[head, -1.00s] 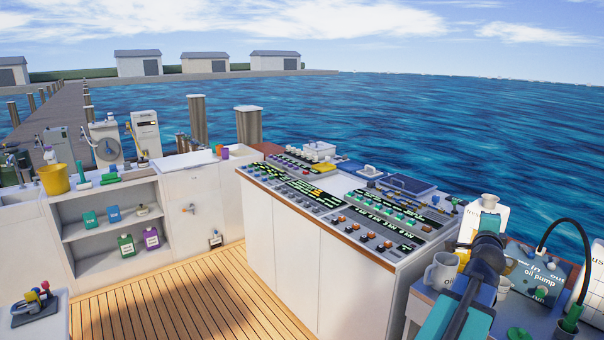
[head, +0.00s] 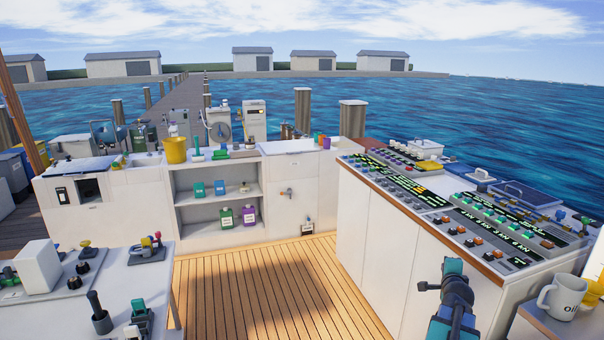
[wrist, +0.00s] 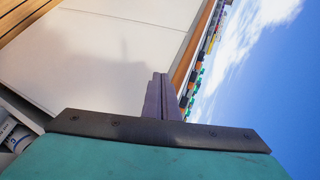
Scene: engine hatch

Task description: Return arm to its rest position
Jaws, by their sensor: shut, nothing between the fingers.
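In the wrist view, my gripper (wrist: 160,88) shows two grey-purple fingers pressed together with nothing between them. Its dark mounting plate and teal body fill the bottom of that view. The fingers point toward the white side of the console (wrist: 105,50), apparently with free air around them, though the exact gap cannot be told. In the head view, my arm (head: 453,300) stands at the lower right, in front of the console (head: 385,245). The fingertips cannot be made out there.
A grey mug (head: 561,297) stands on a low surface right of my arm. A white bench (head: 80,285) with knobs and levers is at the lower left. Shelves (head: 205,225) with bottles stand at the back. The wooden deck (head: 250,290) between them is clear.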

